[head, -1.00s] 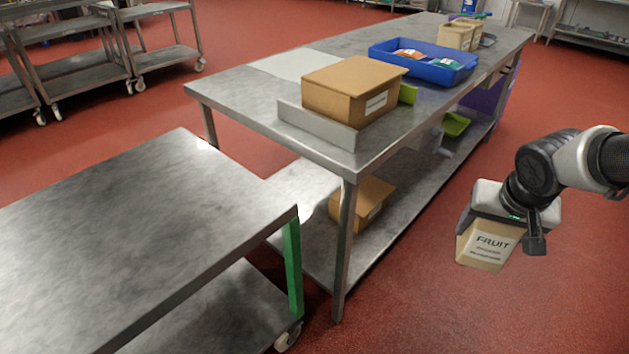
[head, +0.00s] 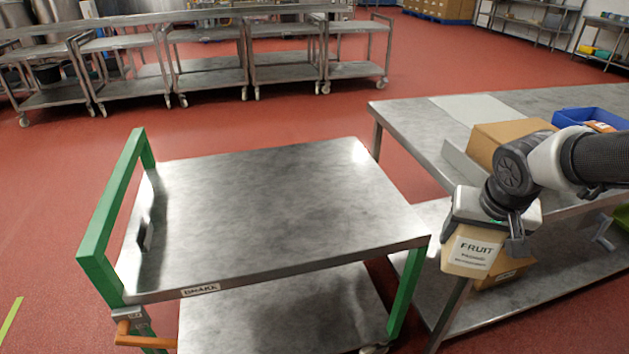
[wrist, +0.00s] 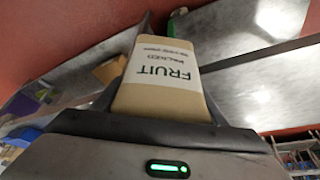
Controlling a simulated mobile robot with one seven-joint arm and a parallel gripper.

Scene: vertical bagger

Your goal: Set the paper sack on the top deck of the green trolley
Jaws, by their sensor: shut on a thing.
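The paper sack (head: 472,252) is tan with a white label reading FRUIT. My gripper (head: 490,210) is shut on its top, and the sack hangs below the jaws at the right of the head view. In the wrist view the sack (wrist: 160,88) fills the middle between the jaws. The green trolley has a bare grey metal top deck (head: 260,210), a green push handle (head: 110,215) at its left end and a green leg at its right front. The sack is to the right of the deck, apart from it in the picture.
A steel table (head: 405,125) stands at the right, bearing a cardboard box (head: 500,138) and a blue tray (head: 590,117). Another box (head: 508,274) is on its lower shelf. Several grey trolleys (head: 205,65) line the back. Red floor lies clear between them and the green trolley.

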